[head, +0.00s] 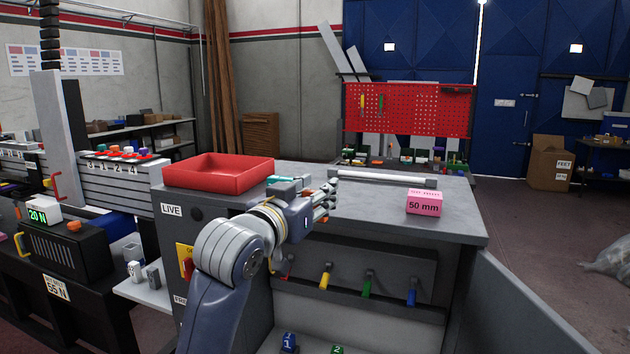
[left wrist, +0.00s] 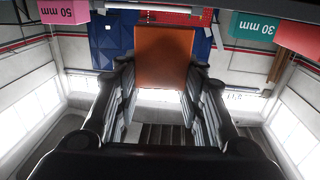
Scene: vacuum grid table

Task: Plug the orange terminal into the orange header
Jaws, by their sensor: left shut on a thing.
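My left gripper (head: 328,200) reaches over the grey bench in the head view. In the left wrist view the same gripper (left wrist: 165,90) is shut on an orange block (left wrist: 165,55), which I take for the orange terminal. It sits between the two finger pads. My right gripper is not in view.
The grey bench (head: 455,215) carries a red tray (head: 218,187), a pink 50 mm block (head: 424,208) and a white bar (head: 382,179) behind the gripper. A teal 30 mm block (left wrist: 255,28) shows in the wrist view. Small coloured plugs (head: 128,151) top a grey rack at left.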

